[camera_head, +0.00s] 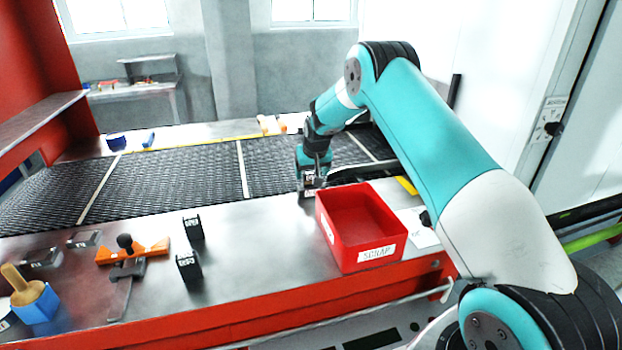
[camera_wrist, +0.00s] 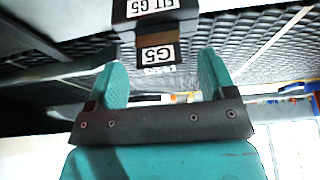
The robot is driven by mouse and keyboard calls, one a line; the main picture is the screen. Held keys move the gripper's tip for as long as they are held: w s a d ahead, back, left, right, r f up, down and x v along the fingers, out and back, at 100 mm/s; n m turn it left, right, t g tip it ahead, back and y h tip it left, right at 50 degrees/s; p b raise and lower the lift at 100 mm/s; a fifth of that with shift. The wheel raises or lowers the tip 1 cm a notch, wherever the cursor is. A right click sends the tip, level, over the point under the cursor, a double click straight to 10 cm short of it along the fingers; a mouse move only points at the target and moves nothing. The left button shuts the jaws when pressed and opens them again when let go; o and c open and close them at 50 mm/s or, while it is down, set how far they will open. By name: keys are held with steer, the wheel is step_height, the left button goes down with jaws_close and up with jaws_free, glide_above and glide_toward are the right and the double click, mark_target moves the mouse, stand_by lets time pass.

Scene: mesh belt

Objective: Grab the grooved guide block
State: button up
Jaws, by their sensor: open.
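In the wrist view, a dark stepped block (camera_wrist: 126,30) with white labels reading "FIT G5" and "G5" lies beyond my fingertips, roughly centred between them. It is cut off by the top edge, and I cannot tell for sure that it is the grooved guide block. My gripper (camera_wrist: 162,65) is open, with its two teal fingers apart and no contact visible. In the head view my gripper (camera_head: 311,184) points down at the belt's near edge, left of the red bin. A small labelled dark piece shows just under it, mostly hidden by it.
The red SCRAP bin (camera_head: 361,257) stands close to the right of my gripper. Two dark labelled blocks (camera_head: 193,228) (camera_head: 188,266) stand on the metal table (camera_head: 250,265). An orange tool (camera_head: 134,250) and blue holder (camera_head: 35,303) are at left. The mesh belt (camera_head: 190,175) runs behind.

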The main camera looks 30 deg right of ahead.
steer(key=shift+x, duration=1.05)
steer(key=c, duration=1)
steer(key=shift+c, duration=0.2)
steer(key=shift+r, duration=0.15)
